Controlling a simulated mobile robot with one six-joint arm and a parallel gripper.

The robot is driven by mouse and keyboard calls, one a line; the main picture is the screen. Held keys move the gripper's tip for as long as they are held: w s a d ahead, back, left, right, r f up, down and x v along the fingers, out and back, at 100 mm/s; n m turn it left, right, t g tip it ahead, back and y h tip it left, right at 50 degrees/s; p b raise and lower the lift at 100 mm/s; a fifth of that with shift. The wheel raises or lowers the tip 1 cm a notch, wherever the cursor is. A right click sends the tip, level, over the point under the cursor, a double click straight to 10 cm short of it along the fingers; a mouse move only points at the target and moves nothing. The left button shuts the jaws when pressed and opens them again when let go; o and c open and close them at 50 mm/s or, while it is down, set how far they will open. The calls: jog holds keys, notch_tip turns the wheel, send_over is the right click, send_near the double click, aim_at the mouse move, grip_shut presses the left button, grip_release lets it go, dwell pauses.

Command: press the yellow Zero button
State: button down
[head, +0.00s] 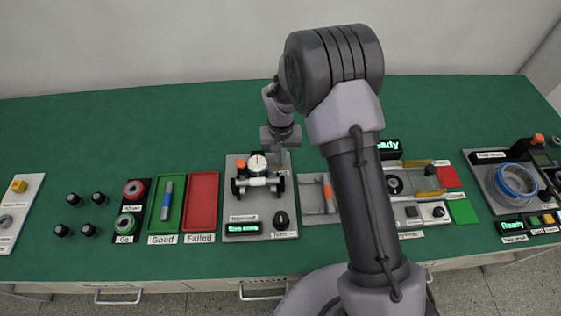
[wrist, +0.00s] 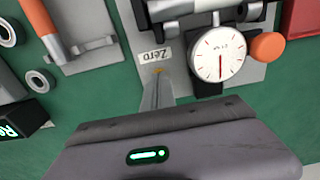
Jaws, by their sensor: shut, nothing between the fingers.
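The yellow Zero button (wrist: 158,70) shows as a small yellow-orange patch beside the white Zero label (wrist: 155,58) in the wrist view. My gripper (wrist: 158,78) is shut and empty, and its fingertips are right at the button, covering part of it. Whether they touch it or hover just above, I cannot tell. In the head view my gripper (head: 284,153) points down at the back right of the grey gauge station (head: 268,217). The button cannot be made out there. The round white dial gauge (wrist: 219,53) stands beside the button; it also shows in the head view (head: 257,163).
An orange knob (wrist: 267,47) sits beside the dial. A grey fixture with an orange-handled part (head: 328,192) and a lit Ready display (head: 389,146) stand to the right. Red (head: 202,200) and green (head: 157,222) trays lie left. Green tabletop behind is clear.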

notch_tip(320, 180, up, 14)
jog(key=p, duration=0.9)
jog(key=s+d+r+m+t+b, duration=0.1)
jog(key=s+d+r+t+b, duration=0.2)
jog(key=r, duration=0.7)
jog(key=s+d+r+m+t+y+b, duration=0.1)
jog(key=s+r+b, duration=0.2)
jog(key=s, duration=0.8)
jog(key=s+d+r+m+t+y+b, duration=0.1)
jog(key=s+d+r+m+b, duration=0.1)
jog(key=s, duration=1)
jog(key=shift+d+r+t+b, duration=0.35)
jog(key=shift+r+b, duration=0.2)
jog(key=shift+b, duration=0.7)
jog(key=shift+s, duration=0.15)
